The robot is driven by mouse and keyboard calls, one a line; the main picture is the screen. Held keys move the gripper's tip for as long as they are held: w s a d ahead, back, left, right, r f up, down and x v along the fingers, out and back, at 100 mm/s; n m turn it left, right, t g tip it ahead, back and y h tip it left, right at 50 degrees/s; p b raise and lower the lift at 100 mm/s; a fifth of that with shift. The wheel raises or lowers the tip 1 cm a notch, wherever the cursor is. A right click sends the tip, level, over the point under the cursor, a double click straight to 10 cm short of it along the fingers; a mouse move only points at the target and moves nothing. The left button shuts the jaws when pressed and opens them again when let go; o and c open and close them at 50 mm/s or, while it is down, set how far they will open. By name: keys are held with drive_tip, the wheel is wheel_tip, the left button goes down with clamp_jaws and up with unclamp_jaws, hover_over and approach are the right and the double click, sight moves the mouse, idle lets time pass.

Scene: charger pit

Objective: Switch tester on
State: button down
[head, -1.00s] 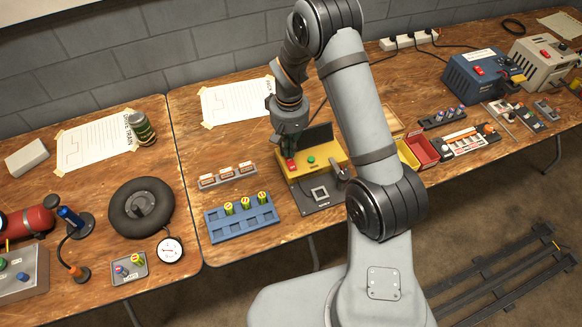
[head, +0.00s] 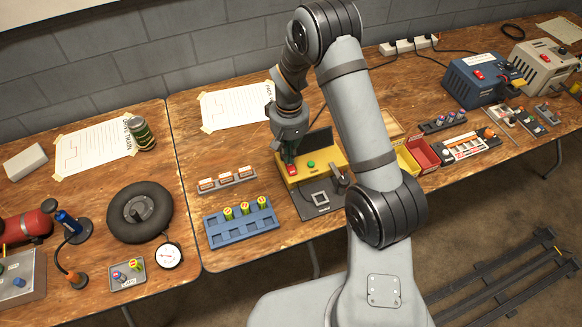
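The tester is a yellow box (head: 326,165) on a dark base plate (head: 318,200), with a dark screen panel at its back. On its yellow top are a red switch (head: 292,170) at the left and a green button (head: 311,164) near the middle. My gripper (head: 290,158) points down at the red switch, its tips at or just above it. I cannot tell whether they touch. The fingers are small and dark here, so whether they are open or shut is unclear. My arm hides part of the area right of the tester.
A blue tray (head: 241,224) with several green-and-yellow cells lies left of the tester, below a grey strip of small modules (head: 226,181). Red bin (head: 423,154) and blue charger (head: 482,80) stand to the right. A tyre (head: 141,212) lies on the left table.

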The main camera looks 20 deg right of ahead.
sight(289, 165)
drive_tip(key=shift+f+b, duration=1.05)
drive_tip(key=shift+f, duration=0.1)
idle(0.9)
drive_tip(key=shift+r, duration=0.1)
drive_tip(key=shift+r+p, duration=2.55)
drive_tip(key=shift+r, duration=0.9)
drive_tip(key=shift+f, duration=0.15)
wheel_tip(289, 165, down, 7)
drive_tip(key=b, duration=0.5)
